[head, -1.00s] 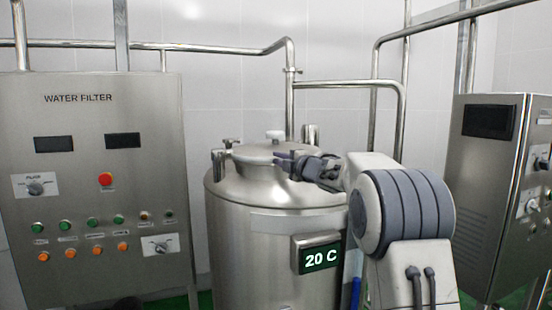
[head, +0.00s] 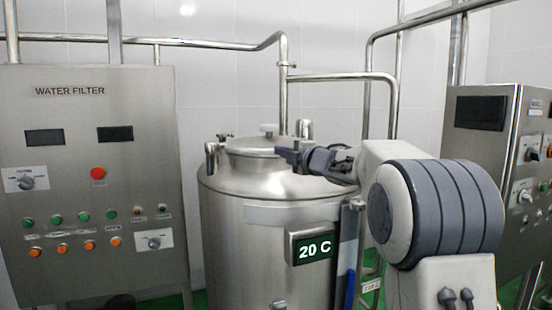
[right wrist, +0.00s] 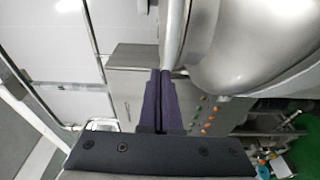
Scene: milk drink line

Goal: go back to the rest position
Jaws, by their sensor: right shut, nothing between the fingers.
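My right gripper (head: 285,149) is in front of the upper right of the steel tank (head: 262,215) in the head view, near its lid (head: 250,143). In the right wrist view its two dark fingers (right wrist: 162,75) are together with nothing between them. The rounded steel tank (right wrist: 240,45) fills the upper right of that view, close beside the fingertips; I cannot tell whether they touch it. My left gripper is in neither view.
A water filter panel (head: 85,200) with buttons stands at the left. Another control cabinet (head: 480,180) stands at the right. A temperature display (head: 313,247) reading 20 C is on the tank's front. Steel pipes (head: 200,42) run along the tiled wall.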

